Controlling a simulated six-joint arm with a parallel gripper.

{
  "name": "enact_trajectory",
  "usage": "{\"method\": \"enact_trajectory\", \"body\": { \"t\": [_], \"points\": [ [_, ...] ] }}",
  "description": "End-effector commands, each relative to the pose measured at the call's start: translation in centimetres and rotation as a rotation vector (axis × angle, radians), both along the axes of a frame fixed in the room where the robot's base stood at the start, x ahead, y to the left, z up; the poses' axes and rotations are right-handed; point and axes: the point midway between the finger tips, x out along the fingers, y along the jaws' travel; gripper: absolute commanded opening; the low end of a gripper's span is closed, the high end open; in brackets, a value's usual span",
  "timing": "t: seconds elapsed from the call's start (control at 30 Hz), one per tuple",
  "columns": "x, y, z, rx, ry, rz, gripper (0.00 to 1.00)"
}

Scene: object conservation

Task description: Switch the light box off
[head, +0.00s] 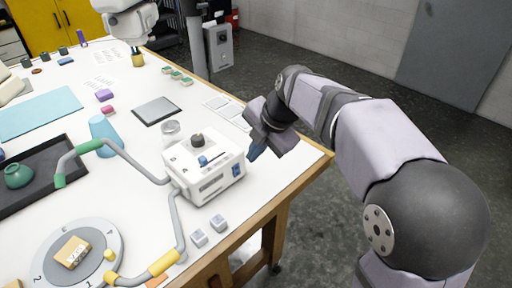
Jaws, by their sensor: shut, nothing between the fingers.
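The white light box (209,180) stands near the right edge of the table. A dark round knob (197,140) and a small blue part (203,160) are on its top, and a blue switch (236,170) is on its right end. Which way the switch is set is too small to tell. Two grey bent arms run from the box, one with green sleeves (88,146), one with yellow sleeves (163,263). My gripper (256,152) is shut and empty, just right of the box and close to its switch end. Contact cannot be told.
A grey turntable (92,252) holds a small wooden block (72,251) at front left. A dark tray (30,202) with a green pot and a light-blue cup (102,130) are left of the box. Two small grey cubes (199,238) lie in front. A flat grey panel (156,110) lies behind.

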Motion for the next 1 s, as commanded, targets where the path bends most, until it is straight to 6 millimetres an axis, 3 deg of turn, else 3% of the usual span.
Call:
{"method": "enact_trajectory", "body": {
  "t": [0.2,0.33,1.0],
  "points": [
    [-0.3,-0.3,2.6,0.001,-0.002,0.0,0.0],
    [-0.4,-0.4,3.3,0.0,0.0,-0.001,0.0],
    [-0.5,-0.4,3.5,0.014,0.015,-0.042,0.0]
  ]
}}
